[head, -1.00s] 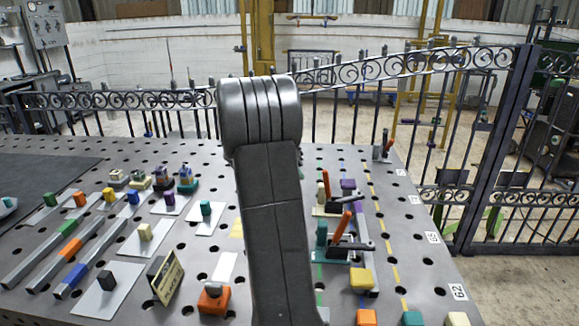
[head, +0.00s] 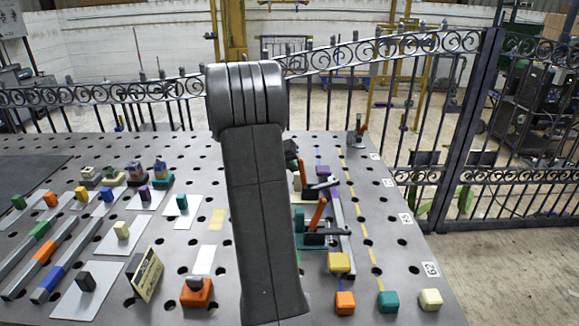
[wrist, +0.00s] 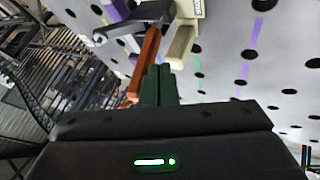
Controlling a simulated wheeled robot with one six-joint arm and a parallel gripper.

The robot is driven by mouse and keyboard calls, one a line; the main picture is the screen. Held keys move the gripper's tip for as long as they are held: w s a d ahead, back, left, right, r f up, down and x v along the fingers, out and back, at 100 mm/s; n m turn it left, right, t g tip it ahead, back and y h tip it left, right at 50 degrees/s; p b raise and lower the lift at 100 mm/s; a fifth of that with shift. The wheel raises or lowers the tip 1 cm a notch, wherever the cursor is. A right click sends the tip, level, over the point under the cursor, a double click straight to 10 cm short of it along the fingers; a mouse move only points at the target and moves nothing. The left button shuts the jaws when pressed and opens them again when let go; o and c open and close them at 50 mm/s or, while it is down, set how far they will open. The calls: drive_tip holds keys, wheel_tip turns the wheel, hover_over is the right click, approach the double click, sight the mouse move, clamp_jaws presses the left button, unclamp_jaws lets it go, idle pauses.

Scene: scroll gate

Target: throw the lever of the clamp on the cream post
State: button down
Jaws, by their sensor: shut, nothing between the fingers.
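The clamp with the cream post (head: 297,183) stands on the table just right of my arm in the head view, partly hidden. In the wrist view its cream post (wrist: 182,46) points toward my gripper, with the orange lever (wrist: 146,58) just left of it. My gripper (wrist: 158,72) is shut and empty, its dark fingertips close to the lever and post; I cannot tell whether they touch. In the head view a dark tip, likely my gripper (head: 291,150), shows above the cream post.
A teal-post clamp with an orange lever (head: 317,215) stands nearer in front. Another clamp (head: 356,135) stands at the far right corner. Yellow (head: 340,262), orange (head: 345,302) and teal (head: 388,301) blocks lie near the front. A scroll fence (head: 400,70) runs behind the table.

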sight(302, 162)
drive_tip(key=d+y+p, duration=0.1)
drive_tip(key=d+r+y+p, duration=0.1)
drive_tip(key=d+y, duration=0.1)
drive_tip(key=shift+r+m+p, duration=0.2)
drive_tip(key=shift+m+p, duration=0.15)
drive_tip(key=shift+m, duration=0.05)
drive_tip(key=shift+d+f+y, duration=0.1)
drive_tip(key=shift+d+y, duration=0.2)
drive_tip(key=shift+d, duration=0.75)
